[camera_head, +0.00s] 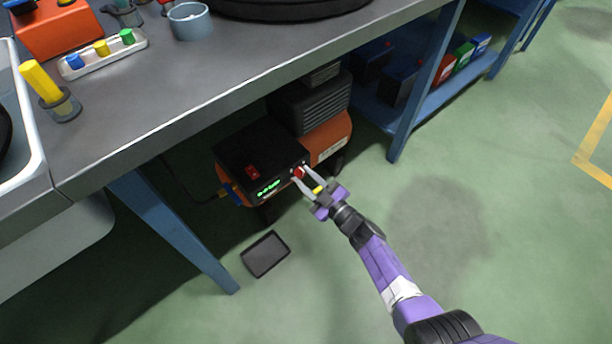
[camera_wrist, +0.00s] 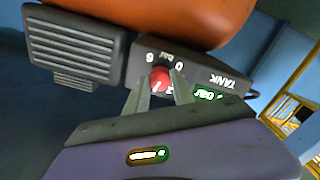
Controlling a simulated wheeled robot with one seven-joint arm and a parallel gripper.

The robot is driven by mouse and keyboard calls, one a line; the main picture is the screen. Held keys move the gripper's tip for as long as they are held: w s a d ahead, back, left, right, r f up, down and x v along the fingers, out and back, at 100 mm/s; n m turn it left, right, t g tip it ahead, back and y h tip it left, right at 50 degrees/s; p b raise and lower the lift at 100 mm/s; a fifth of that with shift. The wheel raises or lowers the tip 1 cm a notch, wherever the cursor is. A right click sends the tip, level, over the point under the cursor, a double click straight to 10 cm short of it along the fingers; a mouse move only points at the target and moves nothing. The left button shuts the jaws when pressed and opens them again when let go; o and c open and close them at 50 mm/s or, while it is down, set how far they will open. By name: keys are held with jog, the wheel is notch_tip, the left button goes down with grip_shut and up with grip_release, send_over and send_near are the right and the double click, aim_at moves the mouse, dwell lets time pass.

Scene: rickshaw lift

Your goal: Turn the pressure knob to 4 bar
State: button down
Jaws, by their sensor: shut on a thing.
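The pressure knob (camera_head: 299,173) is a small red dial on the front panel of the black control box (camera_head: 252,155) of an orange compressor (camera_head: 330,138) under the bench. In the wrist view the red knob (camera_wrist: 159,79) shows a white pointer line, with "0", "6" and "bar" printed around it, upside down. My gripper (camera_head: 305,176) has its two fingers on either side of the knob, and it is shut on it. In the wrist view the fingers (camera_wrist: 158,92) partly cover the printed scale. Green lit digits (camera_head: 269,189) show on the panel but are too small to read.
A red switch (camera_head: 252,172) sits on top of the box. The grey workbench (camera_head: 200,95) overhangs the compressor, with blue legs (camera_head: 180,230) beside it. A dark tray (camera_head: 265,254) lies on the green floor. The floor to the right is clear.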

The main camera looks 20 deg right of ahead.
jog(key=m+p, duration=0.1)
jog(key=m, duration=0.4)
jog(key=shift+m, duration=0.3)
dwell(0.5)
jog(key=c, duration=1.1)
grip_release()
jog(key=p+v, duration=0.3)
jog(key=v, duration=0.4)
jog(key=shift+s+d, duration=0.1)
jog(key=shift+s, duration=0.25)
